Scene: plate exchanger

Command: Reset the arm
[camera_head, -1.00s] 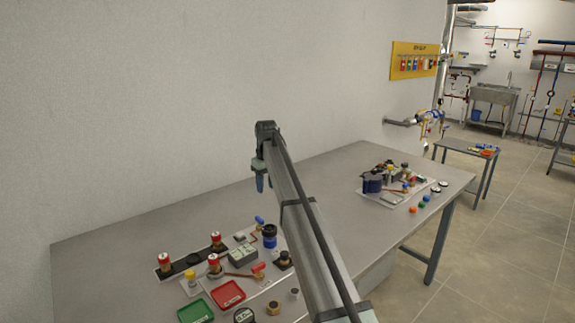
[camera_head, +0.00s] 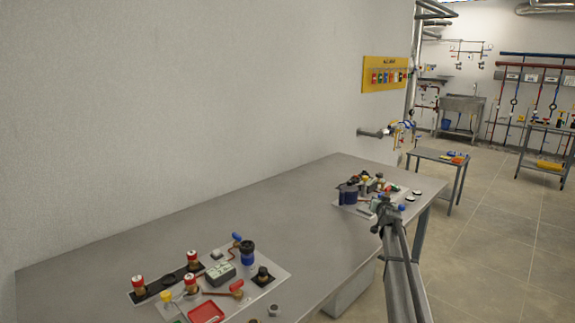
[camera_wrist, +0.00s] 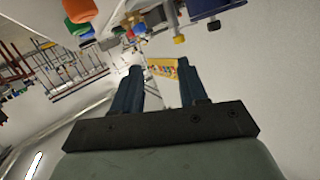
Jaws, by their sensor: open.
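My gripper (camera_wrist: 158,92) shows in the wrist view with its two dark blue fingers apart and nothing between them. In the head view my arm reaches up from the bottom right, and its end (camera_head: 386,208) is in front of the right end of the grey table (camera_head: 310,225). The fingers are too small to make out clearly there. The arm's end overlaps the right-hand group of parts in the picture; I cannot tell how far apart they are.
A panel with red-topped fittings and a red tray (camera_head: 206,312) lies at the table's left front. A dark blue part (camera_head: 348,194) stands on the right-hand panel. A yellow board (camera_head: 385,74) hangs on the wall. A smaller table (camera_head: 440,158) stands beyond. The table's middle is clear.

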